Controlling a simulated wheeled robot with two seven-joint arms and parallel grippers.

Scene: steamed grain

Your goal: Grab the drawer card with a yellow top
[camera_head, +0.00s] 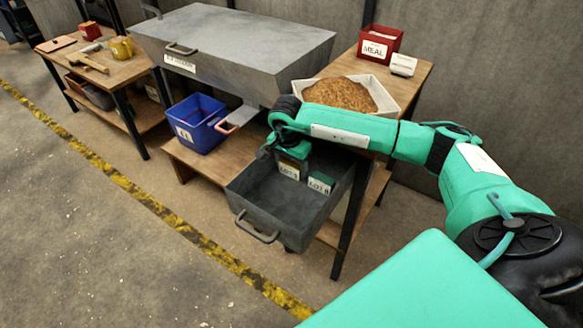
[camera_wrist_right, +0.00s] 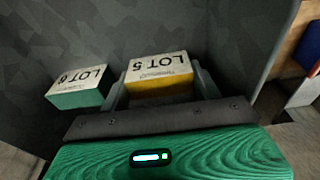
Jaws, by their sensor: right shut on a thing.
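The yellow-topped card, marked LOT 5 (camera_wrist_right: 158,72), stands in the open grey drawer (camera_head: 262,205). It also shows in the head view (camera_head: 289,170), partly covered by my right gripper (camera_head: 290,157). In the right wrist view my right gripper (camera_wrist_right: 162,88) has one finger on each side of this card and is shut on it. A green-topped card marked LOT 6 (camera_wrist_right: 80,90) stands beside it, apart from the fingers; it shows in the head view (camera_head: 320,184) too. My left gripper is not in view.
The drawer's handle (camera_head: 257,229) faces the open floor. A blue bin (camera_head: 200,124) stands left of the drawer on the lower shelf. A white tray of grain (camera_head: 390,96) and a red MEAL box (camera_head: 380,42) are on the bench. A grey steamer-like box (camera_head: 235,45) stands behind.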

